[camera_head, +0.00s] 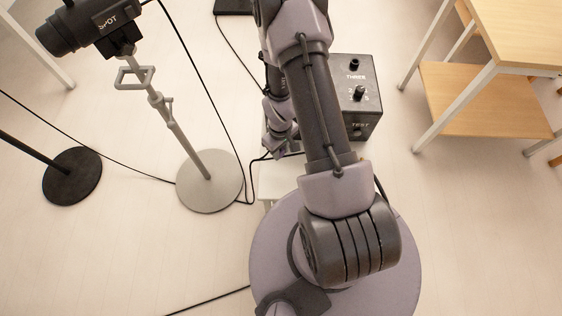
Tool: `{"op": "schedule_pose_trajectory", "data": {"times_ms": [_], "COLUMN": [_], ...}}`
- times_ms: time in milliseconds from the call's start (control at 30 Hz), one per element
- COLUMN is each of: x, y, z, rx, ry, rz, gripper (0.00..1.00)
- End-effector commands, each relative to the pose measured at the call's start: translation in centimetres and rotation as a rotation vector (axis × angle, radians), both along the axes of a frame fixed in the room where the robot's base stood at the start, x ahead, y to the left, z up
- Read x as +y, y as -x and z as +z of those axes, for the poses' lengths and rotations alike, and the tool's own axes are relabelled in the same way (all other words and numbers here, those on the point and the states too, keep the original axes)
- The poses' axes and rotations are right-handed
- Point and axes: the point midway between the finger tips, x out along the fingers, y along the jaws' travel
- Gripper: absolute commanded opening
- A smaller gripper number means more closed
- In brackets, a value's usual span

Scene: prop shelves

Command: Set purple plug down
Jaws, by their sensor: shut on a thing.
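My gripper (278,146) is near the middle of the head view, left of my own arm, pointing down. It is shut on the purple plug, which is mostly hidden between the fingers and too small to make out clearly.
A black control box (366,124) with knobs stands right of my arm. A spot lamp (88,27) on a round grey base (208,190) stands at left, near a black round base (72,177). Black cables cross the floor. Wooden tables (485,100) stand at right.

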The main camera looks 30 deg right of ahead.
Motion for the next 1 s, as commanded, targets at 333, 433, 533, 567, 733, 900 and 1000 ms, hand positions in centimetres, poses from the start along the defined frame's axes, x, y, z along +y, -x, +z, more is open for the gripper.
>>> {"op": "schedule_pose_trajectory", "data": {"times_ms": [333,433,533,567,733,900,1000], "x": [0.0,0.0,0.0,0.0,0.0,0.0,0.0], "y": [0.0,-0.1,-0.1,-0.1,-0.1,-0.1,-0.1], "z": [-6.9,-7.7,-7.5,-7.4,-7.9,-7.7,-7.7], "rx": [0.002,-0.001,-0.001,-0.001,-0.001,0.0,0.0], "ry": [-0.001,0.0,0.0,0.0,0.0,0.0,0.0], "rz": [0.0,0.0,0.0,0.0,-0.001,-0.001,-0.001], "gripper": [0.0,0.0,0.0,0.0,0.0,0.48,0.48]}}
